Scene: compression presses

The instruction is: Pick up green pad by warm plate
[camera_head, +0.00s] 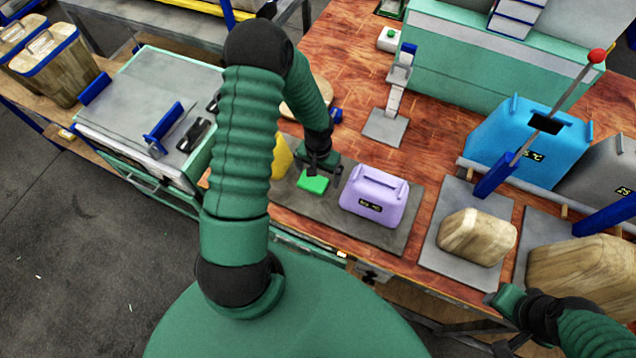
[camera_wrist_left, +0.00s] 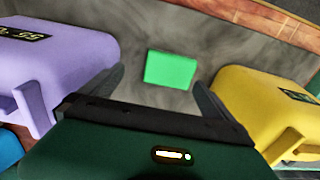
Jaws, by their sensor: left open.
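The green pad (camera_head: 312,183) is a small bright flat block lying on a dark grey mat (camera_head: 398,238). A purple box with a handle and a small display (camera_head: 373,194) stands on the mat to its right, and a yellow box (camera_head: 281,157) to its left is partly hidden by my arm. My left gripper (camera_head: 322,168) is above the pad, open and empty. In the left wrist view the pad (camera_wrist_left: 170,69) lies beyond and between the two spread fingers, apart from them. My right gripper (camera_head: 502,300) is at the lower right; its jaws are unclear. I cannot tell which thing is the warm plate.
A grey plate with a wooden block (camera_head: 477,237) lies right of the mat. A blue box (camera_head: 527,143) and a red-tipped lever (camera_head: 597,56) stand behind it. A grey stand (camera_head: 385,128) is behind the mat. Bare wooden table (camera_head: 335,67) shows at the back.

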